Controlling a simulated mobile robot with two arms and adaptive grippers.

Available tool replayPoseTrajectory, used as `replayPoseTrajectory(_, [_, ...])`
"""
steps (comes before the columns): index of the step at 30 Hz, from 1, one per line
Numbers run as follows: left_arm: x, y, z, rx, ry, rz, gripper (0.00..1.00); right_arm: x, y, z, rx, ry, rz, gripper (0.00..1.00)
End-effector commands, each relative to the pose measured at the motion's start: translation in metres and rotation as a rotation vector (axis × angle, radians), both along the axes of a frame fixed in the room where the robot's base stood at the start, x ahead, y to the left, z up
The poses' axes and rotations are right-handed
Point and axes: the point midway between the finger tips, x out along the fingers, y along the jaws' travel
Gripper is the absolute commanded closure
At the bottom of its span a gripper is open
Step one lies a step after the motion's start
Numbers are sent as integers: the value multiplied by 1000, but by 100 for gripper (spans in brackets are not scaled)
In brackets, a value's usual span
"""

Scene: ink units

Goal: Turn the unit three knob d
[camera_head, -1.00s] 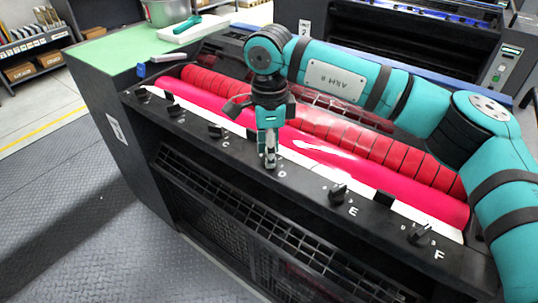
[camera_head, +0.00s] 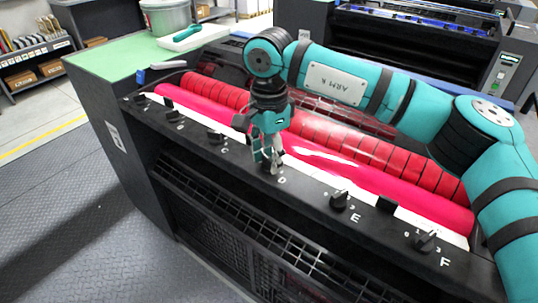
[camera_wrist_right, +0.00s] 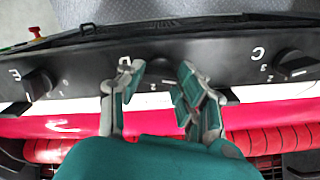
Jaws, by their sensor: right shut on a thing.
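Knob d (camera_wrist_right: 158,70) is a black knob on the dark front rail, beside the white letter D. In the right wrist view it sits between the two fingers, dark against the dark rail, so its exact angle is hard to read. My right gripper (camera_head: 268,160) points down at it, with its fingers on either side, shut on the knob. In the head view the fingers hide most of this knob. My left gripper is not in view.
Knob C (camera_head: 215,138) and knob E (camera_head: 339,200) flank the gripper on the same rail, with knob F (camera_head: 426,242) further right. Behind the rail runs a pink roller (camera_head: 400,190). A grey bucket (camera_head: 166,17) stands on the green top.

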Motion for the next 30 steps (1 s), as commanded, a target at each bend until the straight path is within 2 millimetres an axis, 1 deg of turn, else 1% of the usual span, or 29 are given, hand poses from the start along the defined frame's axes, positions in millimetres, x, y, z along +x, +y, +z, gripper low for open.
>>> replayPoseTrajectory(1, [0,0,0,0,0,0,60,2,0,3,3,-9,-2,97])
replayPoseTrajectory(8, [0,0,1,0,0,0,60,2,0,4,3,-10,-2,97])
replayPoseTrajectory(9, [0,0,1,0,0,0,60,2,0,4,3,-10,-2,63])
replayPoseTrajectory(14, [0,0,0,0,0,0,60,2,0,3,2,-7,-2,42])
replayPoseTrajectory(23, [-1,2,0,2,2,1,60,1,0,3,0,-4,-1,42])
replayPoseTrajectory(26, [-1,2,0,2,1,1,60,1,0,12,2,-6,-2,42])
replayPoseTrajectory(29, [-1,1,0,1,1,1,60,1,0,29,1,-8,-1,42])
replayPoseTrajectory(30, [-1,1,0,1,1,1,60,1,0,37,3,-8,-2,42])
